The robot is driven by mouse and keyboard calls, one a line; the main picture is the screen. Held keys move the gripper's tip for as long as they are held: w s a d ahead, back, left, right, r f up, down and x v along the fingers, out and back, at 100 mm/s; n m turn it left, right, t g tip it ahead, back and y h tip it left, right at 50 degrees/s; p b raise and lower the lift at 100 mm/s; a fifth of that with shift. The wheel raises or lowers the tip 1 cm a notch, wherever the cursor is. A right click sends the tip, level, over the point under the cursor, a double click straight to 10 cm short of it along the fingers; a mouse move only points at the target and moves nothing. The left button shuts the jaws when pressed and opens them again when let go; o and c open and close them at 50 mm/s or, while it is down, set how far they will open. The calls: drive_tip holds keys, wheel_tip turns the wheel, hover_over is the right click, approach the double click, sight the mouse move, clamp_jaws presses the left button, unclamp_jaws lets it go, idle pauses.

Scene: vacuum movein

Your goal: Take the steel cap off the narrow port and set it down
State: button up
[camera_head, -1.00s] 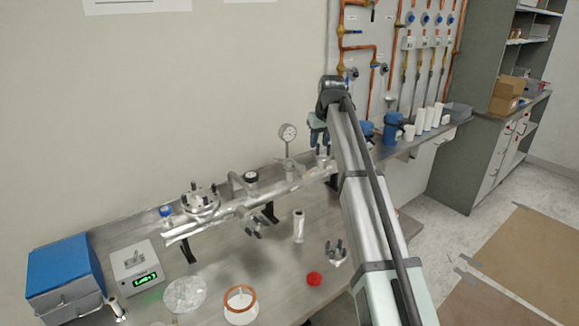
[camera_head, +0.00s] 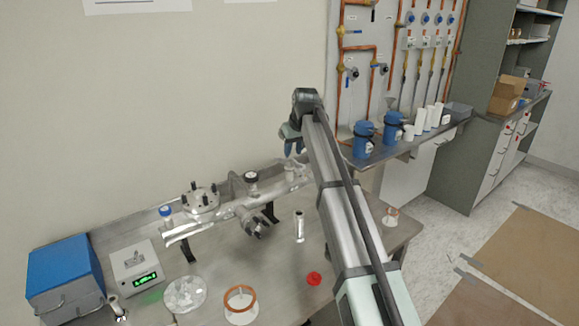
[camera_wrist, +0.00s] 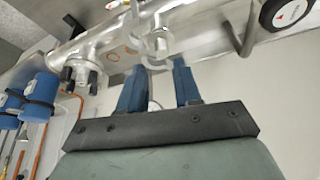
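A steel vacuum manifold (camera_head: 215,222), a long horizontal tube with several ports, stands raised above the bench. It also crosses the top of the wrist view (camera_wrist: 105,40). My gripper (camera_head: 293,148) is over the manifold's right part in the head view. In the wrist view my gripper (camera_wrist: 158,72) has its two blue fingers apart, with nothing clearly held between them. A pale, shiny clamp-like fitting (camera_wrist: 160,45) on the tube lies just beyond the fingertips; contact cannot be told. I cannot make out the steel cap or narrow port for certain.

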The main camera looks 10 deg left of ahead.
sight(289, 161)
drive_tip(key=shift+x, duration=2.65)
drive_tip(key=shift+s+a, duration=0.1)
drive_tip(key=shift+a, duration=0.05)
drive_tip(key=shift+c, duration=0.3)
clamp_jaws()
